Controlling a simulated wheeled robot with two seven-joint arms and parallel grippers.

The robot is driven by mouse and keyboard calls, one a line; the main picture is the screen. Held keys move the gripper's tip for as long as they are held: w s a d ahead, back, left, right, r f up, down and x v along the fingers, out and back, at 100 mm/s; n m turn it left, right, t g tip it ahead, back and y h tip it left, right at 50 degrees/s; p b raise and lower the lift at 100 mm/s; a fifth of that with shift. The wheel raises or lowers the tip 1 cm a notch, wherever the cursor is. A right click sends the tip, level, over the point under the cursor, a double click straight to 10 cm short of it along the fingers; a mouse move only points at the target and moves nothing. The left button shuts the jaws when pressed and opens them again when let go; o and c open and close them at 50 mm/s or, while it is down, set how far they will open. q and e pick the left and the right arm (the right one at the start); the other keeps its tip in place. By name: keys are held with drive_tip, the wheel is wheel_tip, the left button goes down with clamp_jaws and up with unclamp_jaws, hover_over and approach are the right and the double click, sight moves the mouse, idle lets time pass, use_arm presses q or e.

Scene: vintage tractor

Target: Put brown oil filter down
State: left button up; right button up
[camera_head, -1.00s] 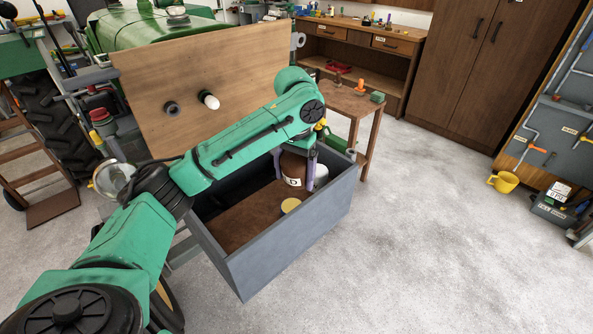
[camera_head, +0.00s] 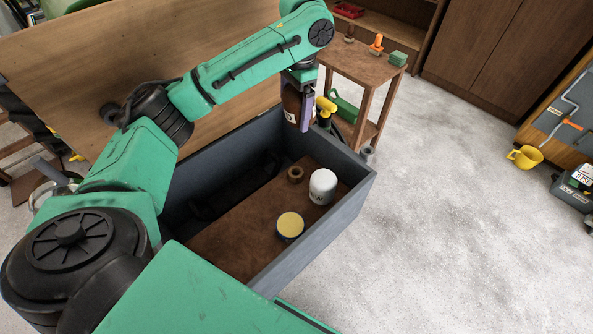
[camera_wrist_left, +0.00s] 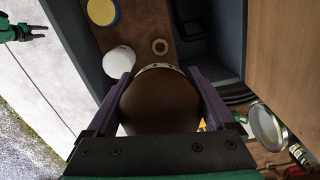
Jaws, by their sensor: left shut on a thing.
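The brown oil filter (camera_head: 290,104) is a dark brown cylinder with a pale label. My left gripper (camera_head: 299,112) is shut on it and holds it up near the far corner of the grey crate (camera_head: 318,243). In the left wrist view the filter (camera_wrist_left: 160,101) fills the space between the two purple fingers. Its underside and its exact height over the crate are hidden. In the left wrist view my right gripper (camera_wrist_left: 38,32) shows small at upper left, empty and apparently open, away from the crate.
The crate holds a white filter (camera_head: 322,187), a yellow-topped can (camera_head: 290,226) and a brown ring (camera_head: 295,174). Its brown floor is bare at the near left. A small wooden table (camera_head: 368,66) stands behind it. A wooden panel (camera_head: 60,75) rises at left.

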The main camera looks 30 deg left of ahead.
sight(292, 170)
use_arm(q)
drive_tip(key=m, duration=0.4)
drive_tip(key=m+y, duration=0.1)
drive_tip(key=m, duration=0.1)
drive_tip(key=shift+w+a+f+m, duration=0.1)
drive_tip(key=shift+a+f+m, duration=0.05)
drive_tip(key=shift+a+m, duration=0.25)
drive_tip(key=m, duration=0.4)
drive_tip(key=f+m+y, duration=0.1)
drive_tip(key=shift+w+a+m+t, duration=0.4)
drive_tip(key=f, duration=0.1)
drive_tip(key=f+b, duration=0.1)
drive_tip(key=f, duration=0.1)
drive_tip(key=shift+s+d+f, duration=0.15)
drive_tip(key=shift+s, duration=0.15)
drive_tip(key=d+x, duration=0.1)
drive_tip(key=x, duration=0.4)
drive_tip(key=d+x, duration=0.1)
drive_tip(key=x, duration=0.4)
drive_tip(key=d+x, duration=0.1)
drive_tip(key=x, duration=0.5)
drive_tip(key=shift+d+f+p, duration=0.2)
drive_tip(key=shift+f+p, duration=0.15)
drive_tip(key=shift+f, duration=0.05)
drive_tip(key=shift+f, duration=0.1)
drive_tip(key=o, duration=0.9)
